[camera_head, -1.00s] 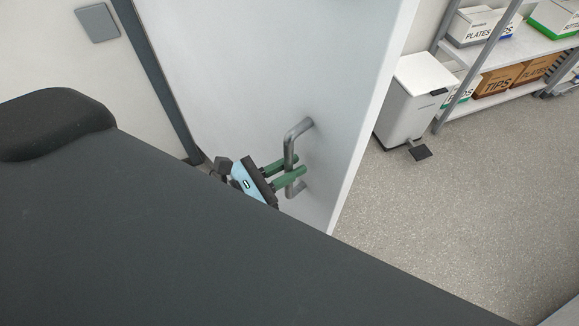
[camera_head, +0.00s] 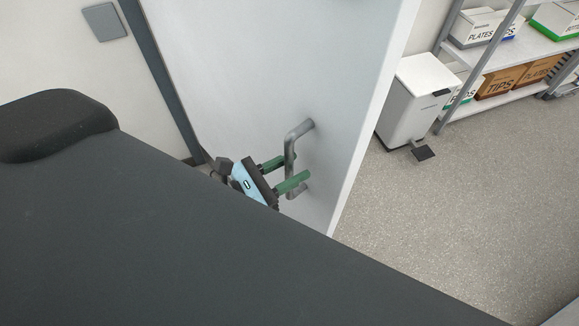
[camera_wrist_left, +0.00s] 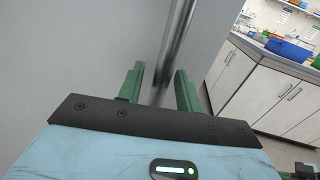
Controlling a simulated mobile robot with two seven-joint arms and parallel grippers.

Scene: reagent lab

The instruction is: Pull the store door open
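The store door (camera_head: 255,75) is a pale grey panel standing swung out from its dark frame (camera_head: 160,75), with its free edge to the right. Its grey metal bar handle (camera_head: 290,150) is upright near that edge. My left gripper (camera_head: 302,166) is at the handle, its green fingers parted on either side of the bar. In the left wrist view the handle bar (camera_wrist_left: 178,40) runs between the two fingers, with gaps visible beside it. My right gripper is out of view.
A white pedal bin (camera_head: 415,100) stands right of the door, beside a shelf rack (camera_head: 520,48) with boxes. Speckled floor (camera_head: 450,220) right of the door is clear. The left wrist view shows a lab bench with cabinets (camera_wrist_left: 250,85) beyond the door edge.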

